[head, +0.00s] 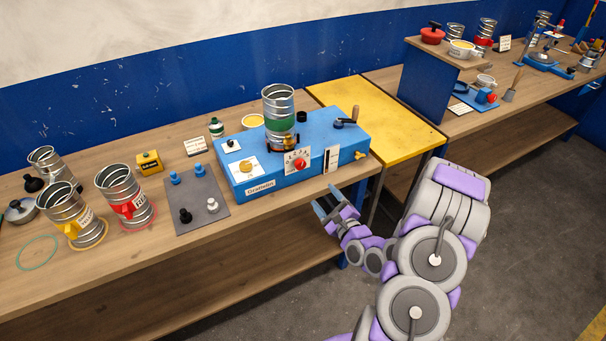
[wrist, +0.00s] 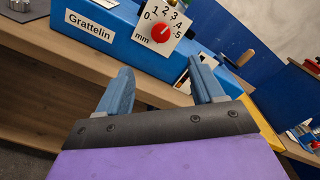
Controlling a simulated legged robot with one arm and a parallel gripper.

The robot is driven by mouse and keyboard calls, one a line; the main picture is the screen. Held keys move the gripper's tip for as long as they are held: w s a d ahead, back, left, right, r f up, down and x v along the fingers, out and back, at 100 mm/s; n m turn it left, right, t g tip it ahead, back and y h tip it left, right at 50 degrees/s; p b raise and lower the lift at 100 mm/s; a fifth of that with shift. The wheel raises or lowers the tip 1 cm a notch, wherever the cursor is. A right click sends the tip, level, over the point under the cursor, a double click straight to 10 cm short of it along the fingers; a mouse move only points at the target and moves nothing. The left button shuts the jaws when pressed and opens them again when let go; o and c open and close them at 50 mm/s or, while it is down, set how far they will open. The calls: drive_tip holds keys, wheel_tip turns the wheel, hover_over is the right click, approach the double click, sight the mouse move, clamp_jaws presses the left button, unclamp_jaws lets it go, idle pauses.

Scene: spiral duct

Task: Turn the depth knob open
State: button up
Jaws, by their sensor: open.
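The depth knob is a red dial (head: 300,163) on the front of the blue machine (head: 228,172) labelled "Grattelin". In the wrist view the red knob (wrist: 160,34) sits on a white plate (wrist: 184,22) marked 0 to 5 and "mm". A white pointer mark shows on the knob, but its exact reading is too small to tell. My gripper (head: 327,202) is open and empty, in front of the bench edge, to the right of and lower than the knob. In the wrist view my gripper's fingers (wrist: 163,82) are apart, with the knob beyond them, not touched.
A spiral duct piece (head: 278,105) stands on the machine. A yellow knob (head: 360,155) sticks out at the machine's right end. A grey mat (head: 186,222) with several small pegs lies left of the machine. A yellow table (head: 385,115) stands behind right. The floor in front is clear.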

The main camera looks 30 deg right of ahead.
sight(302, 166)
drive_tip(key=w+b, duration=0.5)
drive_tip(key=w, duration=0.2)
drive_tip(key=w+b, duration=0.4)
drive_tip(key=w, duration=0.3)
drive_tip(key=shift+w+a+b, duration=0.2)
drive_tip(key=shift+w+b, duration=0.1)
drive_tip(key=shift+b, duration=0.05)
drive_tip(key=c, duration=1.1)
drive_tip(key=shift+o, duration=0.2)
drive_tip(key=shift+r+n+p, duration=0.15)
drive_tip(key=shift+n+p, duration=0.15)
drive_tip(key=shift+p, duration=0.75)
